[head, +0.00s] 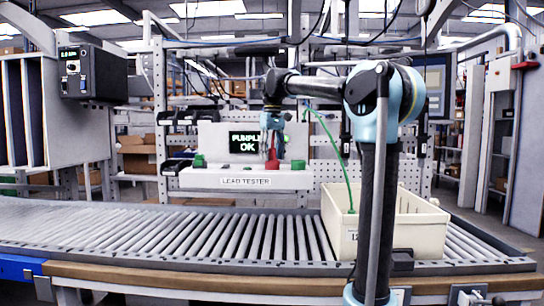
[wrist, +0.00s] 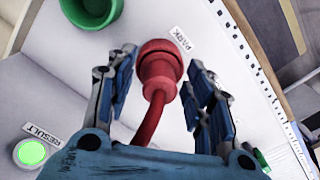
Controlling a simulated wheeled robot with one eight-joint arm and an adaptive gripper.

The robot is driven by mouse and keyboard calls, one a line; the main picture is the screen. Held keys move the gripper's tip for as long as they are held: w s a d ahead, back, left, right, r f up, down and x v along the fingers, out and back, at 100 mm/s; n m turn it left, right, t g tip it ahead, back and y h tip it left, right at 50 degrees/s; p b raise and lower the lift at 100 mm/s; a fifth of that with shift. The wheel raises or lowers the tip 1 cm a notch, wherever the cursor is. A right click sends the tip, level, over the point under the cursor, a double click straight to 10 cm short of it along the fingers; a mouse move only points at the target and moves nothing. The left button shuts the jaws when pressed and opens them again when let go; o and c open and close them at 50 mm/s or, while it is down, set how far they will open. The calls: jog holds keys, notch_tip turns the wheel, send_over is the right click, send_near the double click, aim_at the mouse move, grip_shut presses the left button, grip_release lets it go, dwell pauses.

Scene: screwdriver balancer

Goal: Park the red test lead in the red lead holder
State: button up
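In the wrist view the red test lead's plug (wrist: 160,72) is at the red lead holder (wrist: 160,47), beside the PARK label. It looks seated there, but how deep I cannot tell. Its red cable (wrist: 152,120) curves down between my fingers. My gripper (wrist: 162,78) is open, its fingers on either side of the red plug with visible gaps. In the head view my gripper (head: 272,120) points down over the lead tester (head: 245,181), with the red lead (head: 272,158) below it. The holder is not clearly separable there.
A green holder (wrist: 92,8) is nearby, and a lit green RESULT button (wrist: 31,152). The tester's display (head: 244,143) reads OK on its lower line. A green cable (head: 345,165) hangs into a cream crate (head: 415,238) on the roller conveyor (head: 180,232). The conveyor's left part is clear.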

notch_tip(320, 180, up, 12)
dwell(0.7)
dwell(0.4)
